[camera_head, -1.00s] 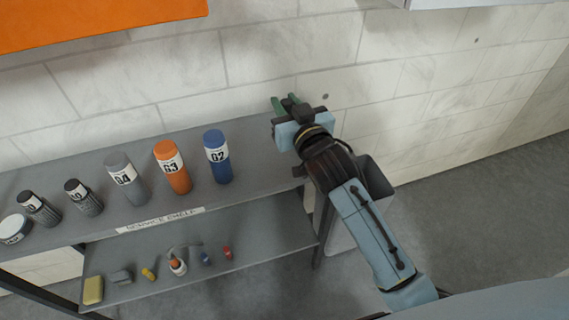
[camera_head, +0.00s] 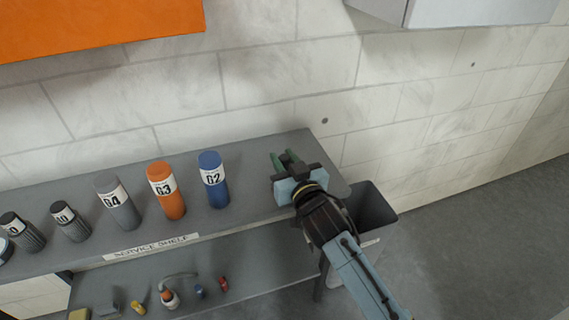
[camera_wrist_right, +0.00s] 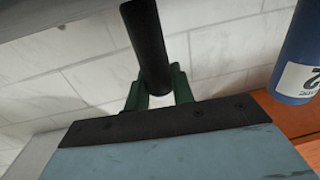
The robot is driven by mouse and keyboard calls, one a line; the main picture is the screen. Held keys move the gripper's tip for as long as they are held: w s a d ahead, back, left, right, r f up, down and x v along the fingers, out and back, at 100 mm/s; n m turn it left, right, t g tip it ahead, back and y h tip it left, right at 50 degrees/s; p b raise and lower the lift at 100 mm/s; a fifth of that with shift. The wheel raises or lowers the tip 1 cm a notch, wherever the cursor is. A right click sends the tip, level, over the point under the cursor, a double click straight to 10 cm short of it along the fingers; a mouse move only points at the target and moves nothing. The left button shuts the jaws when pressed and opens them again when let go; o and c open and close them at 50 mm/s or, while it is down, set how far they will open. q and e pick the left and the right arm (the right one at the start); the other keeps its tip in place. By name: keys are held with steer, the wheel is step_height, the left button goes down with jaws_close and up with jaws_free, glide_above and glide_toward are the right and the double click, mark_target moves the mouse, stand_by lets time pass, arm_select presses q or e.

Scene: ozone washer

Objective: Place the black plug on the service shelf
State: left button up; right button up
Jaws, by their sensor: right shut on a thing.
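My right gripper (camera_head: 284,160) is over the right end of the service shelf (camera_head: 245,192), to the right of the blue bottle G2 (camera_head: 213,180). In the right wrist view, its green fingers (camera_wrist_right: 160,92) are shut on the black plug (camera_wrist_right: 147,45), a dark cylinder. The plug is not clearly visible in the head view. I cannot tell whether it touches the shelf top. My left gripper is not in view.
An orange bottle G3 (camera_head: 166,191), a grey bottle G4 (camera_head: 117,203) and small dark jars (camera_head: 70,222) stand left of the blue bottle. A tiled wall (camera_head: 270,75) is behind. A dark bin (camera_head: 372,207) stands right of the shelf. Small items lie on the lower shelf (camera_head: 250,268).

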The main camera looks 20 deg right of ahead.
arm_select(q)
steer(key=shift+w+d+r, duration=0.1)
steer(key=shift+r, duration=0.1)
arm_select(e)
steer(key=shift+f, duration=0.2)
steer(key=o, duration=1)
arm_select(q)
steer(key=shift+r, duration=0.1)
arm_select(e)
steer(key=shift+r, duration=0.15)
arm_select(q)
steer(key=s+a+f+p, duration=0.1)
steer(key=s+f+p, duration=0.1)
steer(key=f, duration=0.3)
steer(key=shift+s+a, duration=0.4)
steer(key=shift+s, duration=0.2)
arm_select(e)
steer(key=s, duration=0.4)
steer(key=s+d, duration=0.1)
steer(key=s, duration=0.7)
steer(key=shift+d, duration=0.2)
